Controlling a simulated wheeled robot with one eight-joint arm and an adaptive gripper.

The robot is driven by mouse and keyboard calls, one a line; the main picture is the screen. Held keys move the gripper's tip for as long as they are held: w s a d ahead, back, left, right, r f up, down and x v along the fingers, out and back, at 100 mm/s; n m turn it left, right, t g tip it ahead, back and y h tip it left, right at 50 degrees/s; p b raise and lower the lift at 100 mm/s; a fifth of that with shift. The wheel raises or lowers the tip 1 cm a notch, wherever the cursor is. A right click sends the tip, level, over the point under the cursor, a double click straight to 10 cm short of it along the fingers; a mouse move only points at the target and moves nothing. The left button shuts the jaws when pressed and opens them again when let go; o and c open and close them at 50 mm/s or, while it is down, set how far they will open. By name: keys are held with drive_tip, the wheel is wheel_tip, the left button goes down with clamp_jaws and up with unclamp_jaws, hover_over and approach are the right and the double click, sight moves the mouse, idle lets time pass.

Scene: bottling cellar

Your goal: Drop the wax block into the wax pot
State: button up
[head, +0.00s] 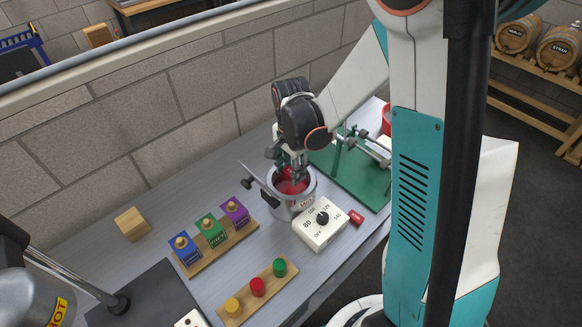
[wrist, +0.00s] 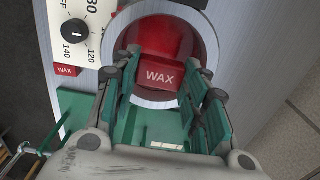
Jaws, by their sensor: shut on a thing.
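The wax pot (head: 297,207) is a grey metal pot holding red wax, beside the white dial box. My gripper (head: 290,174) points down over its mouth. In the wrist view, my gripper (wrist: 164,80) is shut on a red wax block (wrist: 160,78) with "WAX" in white letters. The block is between the fingertips, against the red inside of the pot (wrist: 205,28); I cannot tell whether it touches the melted wax. Another small red block marked WAX (head: 356,217) lies on the bench right of the dial box; it also shows in the wrist view (wrist: 66,71).
The white dial box (head: 321,229) stands in front of the pot. A green stand (head: 365,188) is behind right. A wooden rack (head: 217,250) with blue, green and purple blocks and a board with coloured knobs (head: 258,298) are on the left. A wooden cube (head: 132,224) stands near the wall.

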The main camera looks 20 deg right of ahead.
drive_tip(key=o, duration=0.9)
drive_tip(key=shift+o, duration=0.2)
wheel_tip(320, 180, up, 12)
idle(0.5)
drive_tip(key=s+f+n+t+b, duration=0.1)
drive_tip(key=s+n+t+b, duration=0.6)
drive_tip(key=s+n, duration=0.6)
drive_tip(key=shift+s+f+n+b, duration=0.15)
drive_tip(key=shift+s+n+b, duration=0.15)
drive_tip(key=shift+s+b, duration=0.9)
